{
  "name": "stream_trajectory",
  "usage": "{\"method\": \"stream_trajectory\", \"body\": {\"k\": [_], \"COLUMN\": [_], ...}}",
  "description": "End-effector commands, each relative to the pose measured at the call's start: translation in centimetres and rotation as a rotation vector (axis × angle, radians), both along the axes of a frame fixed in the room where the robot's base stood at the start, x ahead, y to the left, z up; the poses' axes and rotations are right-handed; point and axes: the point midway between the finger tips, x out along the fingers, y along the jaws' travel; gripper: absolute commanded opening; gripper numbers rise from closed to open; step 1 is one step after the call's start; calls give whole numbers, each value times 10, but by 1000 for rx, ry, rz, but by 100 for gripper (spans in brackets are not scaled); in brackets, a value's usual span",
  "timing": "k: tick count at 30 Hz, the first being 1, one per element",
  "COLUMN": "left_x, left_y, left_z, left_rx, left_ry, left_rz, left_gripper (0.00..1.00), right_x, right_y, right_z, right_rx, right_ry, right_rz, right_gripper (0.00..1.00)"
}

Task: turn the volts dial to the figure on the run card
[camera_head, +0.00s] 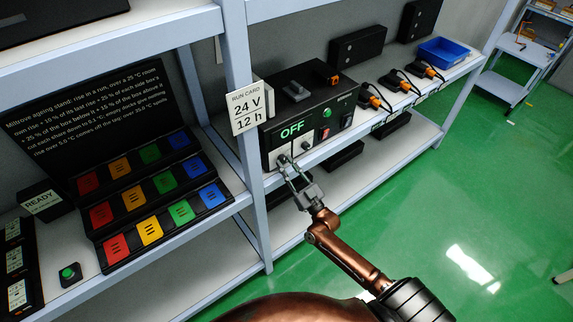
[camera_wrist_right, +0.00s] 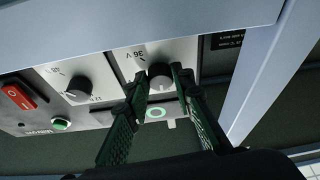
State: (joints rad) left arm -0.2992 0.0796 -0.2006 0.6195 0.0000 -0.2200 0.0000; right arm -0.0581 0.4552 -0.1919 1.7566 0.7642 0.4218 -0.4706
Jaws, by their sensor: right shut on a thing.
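The run card (camera_head: 246,109) hangs on the shelf upright and reads 24 V and 12 h. Beside it stands a black power box with a light front panel (camera_head: 270,160); its green display (camera_head: 292,130) reads OFF. The volts dial (camera_wrist_right: 161,76) is a dark round knob beside a "36 V" mark in the wrist view. My right gripper (camera_wrist_right: 160,78) has its fingers on either side of this dial, shut on it. In the head view the right gripper (camera_head: 287,163) reaches the panel's left dial. The dial's pointer is hard to make out. My left gripper is out of view.
A second dial (camera_wrist_right: 79,90), a red switch (camera_wrist_right: 17,96) and a green button (camera_wrist_right: 61,124) share the panel. The shelf edge and upright (camera_head: 243,150) run close by. Colored blocks fill a rack at left; a blue bin (camera_head: 442,50) sits further right.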

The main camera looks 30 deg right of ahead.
Motion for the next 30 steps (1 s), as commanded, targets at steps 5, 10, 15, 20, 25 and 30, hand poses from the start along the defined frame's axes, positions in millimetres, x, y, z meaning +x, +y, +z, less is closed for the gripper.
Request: {"method": "stream_trajectory", "body": {"k": [5,10,15,20,25,30], "left_x": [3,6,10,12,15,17], "left_y": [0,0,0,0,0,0], "left_z": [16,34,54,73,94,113], "left_rx": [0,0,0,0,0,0], "left_ry": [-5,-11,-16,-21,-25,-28], "left_rz": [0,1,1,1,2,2], "left_gripper": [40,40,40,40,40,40], "right_x": [0,0,-1,-1,-1,-1], "right_y": [2,4,6,7,9,10], "right_z": [3,5,6,7,8,9], "right_rx": [113,262,423,574,733,880], "right_ry": [9,22,34,46,58,69], "right_rz": [-1,-2,-3,-2,-1,-1], "right_gripper": [0,0,0,0,0,0]}}
